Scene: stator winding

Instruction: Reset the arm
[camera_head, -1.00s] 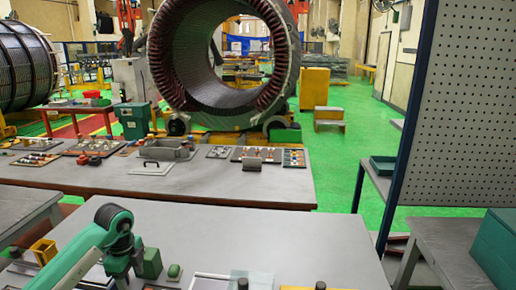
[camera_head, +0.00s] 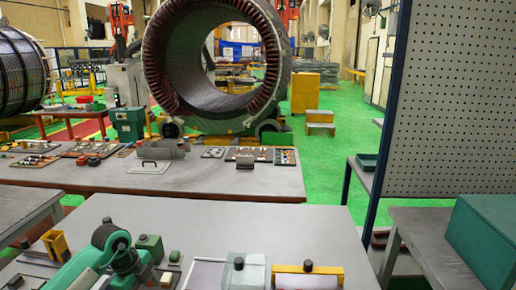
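My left arm (camera_head: 100,262) comes in from the lower left, green with a dark joint, over the near grey table (camera_head: 290,228). Its gripper is not clearly visible; the arm's end is cut off or hidden at the lower edge of the view. My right arm and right gripper are not in view. The large stator ring (camera_head: 218,62) stands on the green floor at the back, upright and with its bore facing me.
Small green blocks (camera_head: 150,247), a yellow holder (camera_head: 55,244) and black-knobbed boxes (camera_head: 246,270) stand on the near table. A second table (camera_head: 220,178) with trays lies beyond. A perforated panel (camera_head: 455,100) and green box (camera_head: 484,240) are at right.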

